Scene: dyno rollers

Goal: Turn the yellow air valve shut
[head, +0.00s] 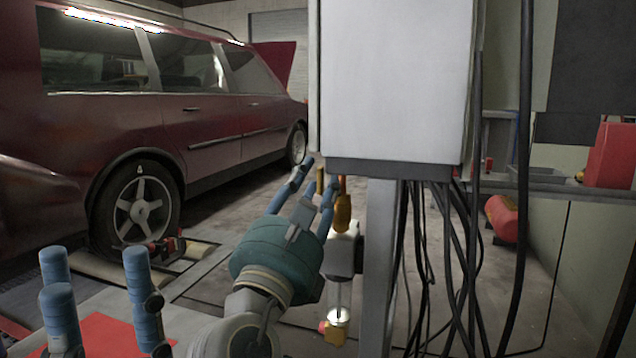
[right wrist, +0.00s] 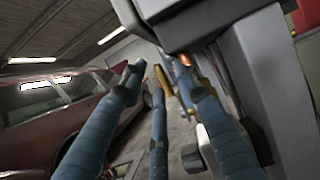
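The yellow air valve (head: 342,207) sits under the grey cabinet, on a unit with a clear bowl below it. My right gripper (head: 320,174) is right beside it on the left, its blue fingers pointing up and away. In the right wrist view the fingers are spread, with yellow parts (right wrist: 165,80) showing between the middle and right fingers; I cannot tell whether they touch. The right finger partly hides the valve there. My left gripper (head: 97,275) is open and empty at the lower left, its blue fingers upright, far from the valve.
The grey cabinet (head: 395,80) hangs just above the valve, on a grey post (head: 378,270). Black cables (head: 445,250) hang to the right. A dark red van (head: 190,125) stands at the left. A red tank (head: 502,217) lies behind at the right.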

